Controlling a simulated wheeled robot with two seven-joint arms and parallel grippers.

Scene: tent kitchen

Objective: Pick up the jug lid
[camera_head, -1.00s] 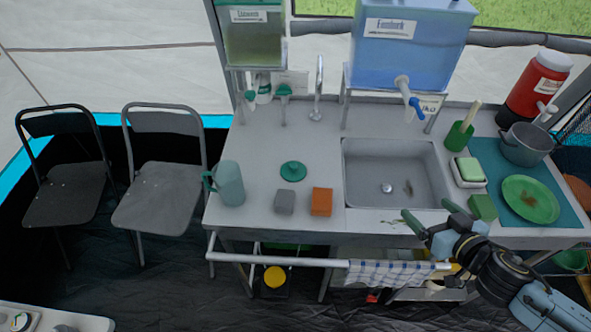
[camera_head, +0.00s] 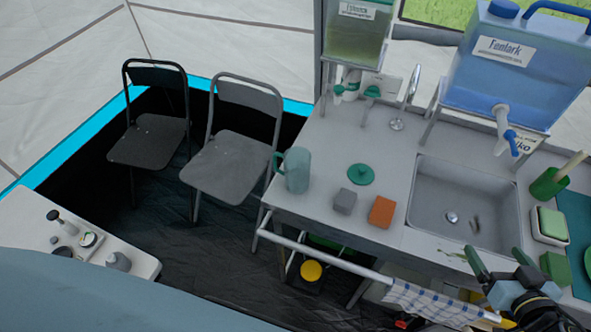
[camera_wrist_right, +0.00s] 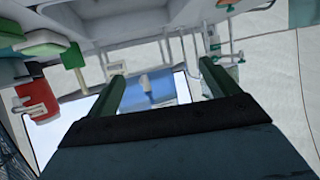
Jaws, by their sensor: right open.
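The jug lid (camera_head: 361,174), a round green disc with a small knob, lies on the grey counter. The translucent blue-green jug (camera_head: 298,170) with a green handle stands to its left. My right gripper (camera_head: 498,262) is at the front edge of the counter near the sink's lower right corner, well to the right of the lid. Its two green fingers are apart and empty, and they also show in the right wrist view (camera_wrist_right: 161,78). I cannot make out the lid in the wrist view. My left gripper is not in view.
A grey block (camera_head: 345,201) and an orange block (camera_head: 382,212) lie in front of the lid. The sink (camera_head: 463,205) lies between the lid and my right gripper. A tap (camera_head: 405,100) stands behind. A front rail (camera_head: 325,257) carries a checked towel (camera_head: 435,302).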

